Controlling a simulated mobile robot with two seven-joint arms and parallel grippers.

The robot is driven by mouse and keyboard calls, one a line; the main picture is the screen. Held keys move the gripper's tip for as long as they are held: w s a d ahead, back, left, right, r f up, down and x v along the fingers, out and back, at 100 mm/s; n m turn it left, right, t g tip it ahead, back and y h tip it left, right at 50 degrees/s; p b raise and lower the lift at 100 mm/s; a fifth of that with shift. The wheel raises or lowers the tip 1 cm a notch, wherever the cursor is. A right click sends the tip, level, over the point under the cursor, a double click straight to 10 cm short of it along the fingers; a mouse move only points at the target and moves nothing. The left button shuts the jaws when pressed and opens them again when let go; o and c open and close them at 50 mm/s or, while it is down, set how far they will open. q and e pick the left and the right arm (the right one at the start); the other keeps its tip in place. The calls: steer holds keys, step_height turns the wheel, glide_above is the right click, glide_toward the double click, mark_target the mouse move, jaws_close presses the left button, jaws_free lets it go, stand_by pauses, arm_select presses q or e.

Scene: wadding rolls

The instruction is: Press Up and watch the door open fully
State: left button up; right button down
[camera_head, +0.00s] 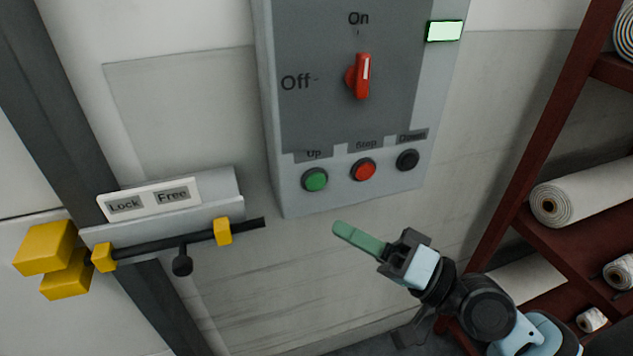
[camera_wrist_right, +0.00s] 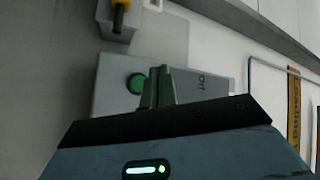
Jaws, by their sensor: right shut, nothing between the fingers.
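The grey control box (camera_head: 433,115) is on the wall in the head view. Its green Up button (camera_head: 315,180) is at the lower left, with the red Stop button (camera_head: 363,169) and the black Down button (camera_head: 407,159) to its right. The red rotary switch (camera_head: 362,76) points up towards On. My right gripper (camera_head: 345,230), with green fingers, is shut and empty, below the buttons and apart from them. In the right wrist view the fingertips (camera_wrist_right: 158,75) show just right of the green button (camera_wrist_right: 136,84). My left gripper is out of view.
A Lock/Free latch with a black bolt (camera_head: 165,246) and yellow brackets is on the left, beside a dark door post (camera_head: 62,100). A red-brown shelf (camera_head: 545,120) with white wadding rolls (camera_head: 590,200) stands at the right. A small indicator (camera_head: 444,31) glows green.

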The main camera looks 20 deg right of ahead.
mark_target(315, 182)
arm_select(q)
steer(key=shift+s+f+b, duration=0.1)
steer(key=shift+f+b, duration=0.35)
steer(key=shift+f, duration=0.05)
arm_select(e)
steer(key=w, duration=0.7)
steer(key=shift+w+a, duration=0.15)
steer(key=shift+w, duration=0.2)
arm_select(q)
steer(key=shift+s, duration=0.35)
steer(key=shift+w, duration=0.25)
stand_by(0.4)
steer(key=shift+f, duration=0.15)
arm_select(e)
steer(key=shift+w, duration=0.15)
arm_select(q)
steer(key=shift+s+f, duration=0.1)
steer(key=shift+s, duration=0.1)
arm_select(e)
steer(key=shift+w, duration=0.3)
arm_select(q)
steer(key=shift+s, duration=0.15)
